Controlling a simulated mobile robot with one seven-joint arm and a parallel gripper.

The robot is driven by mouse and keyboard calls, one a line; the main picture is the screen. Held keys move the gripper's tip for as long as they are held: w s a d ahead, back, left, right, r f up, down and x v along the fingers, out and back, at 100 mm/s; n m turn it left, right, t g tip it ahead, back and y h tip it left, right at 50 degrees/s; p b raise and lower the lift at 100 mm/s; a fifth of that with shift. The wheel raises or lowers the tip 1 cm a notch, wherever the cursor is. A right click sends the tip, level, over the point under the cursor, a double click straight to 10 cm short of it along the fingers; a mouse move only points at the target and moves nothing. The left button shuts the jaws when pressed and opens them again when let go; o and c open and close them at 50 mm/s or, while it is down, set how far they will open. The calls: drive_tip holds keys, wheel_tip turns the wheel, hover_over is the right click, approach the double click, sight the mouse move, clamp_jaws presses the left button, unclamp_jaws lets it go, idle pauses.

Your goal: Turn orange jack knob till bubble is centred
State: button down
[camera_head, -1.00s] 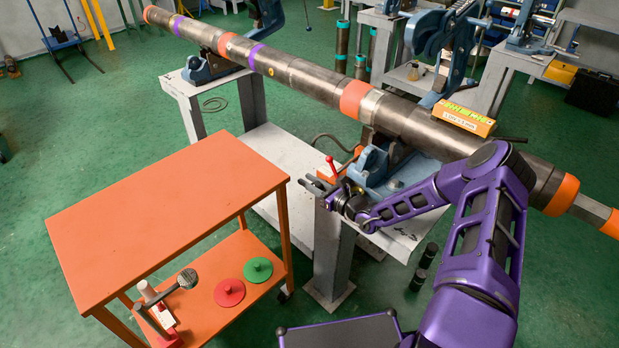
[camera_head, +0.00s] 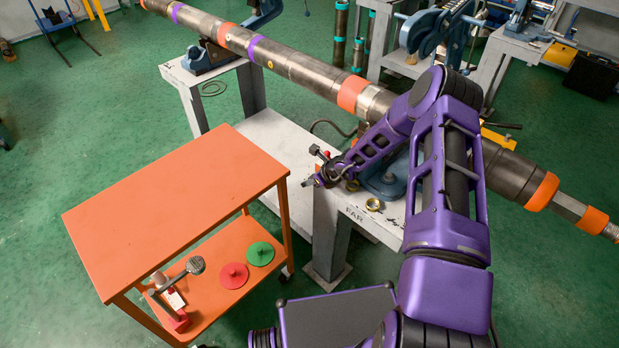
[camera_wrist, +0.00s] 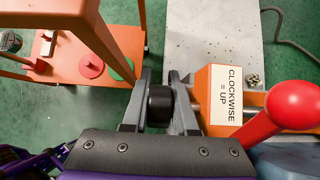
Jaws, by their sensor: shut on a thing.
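In the wrist view, the orange jack (camera_wrist: 208,100) carries a white label reading "CLOCKWISE = UP". A dark round knob (camera_wrist: 160,106) on its left side sits between the two fingers of my gripper (camera_wrist: 162,92), which is shut on it. In the head view, my gripper (camera_head: 318,170) is at the near end of the grey bench, and my arm hides most of the jack.
A red ball handle (camera_wrist: 292,105) stands close to the right of the jack.

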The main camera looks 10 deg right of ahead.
drive_tip(key=shift+s+d+f+g+h, duration=0.2)
drive_tip(key=shift+g+h, duration=0.3)
drive_tip(key=shift+g, duration=0.2)
drive_tip(key=shift+g, duration=0.3)
drive_tip(key=c, duration=1)
unclamp_jaws()
drive_tip(key=v, duration=1.7)
drive_tip(key=shift+s+a+r, duration=0.1)
drive_tip(key=shift+a+r, duration=0.15)
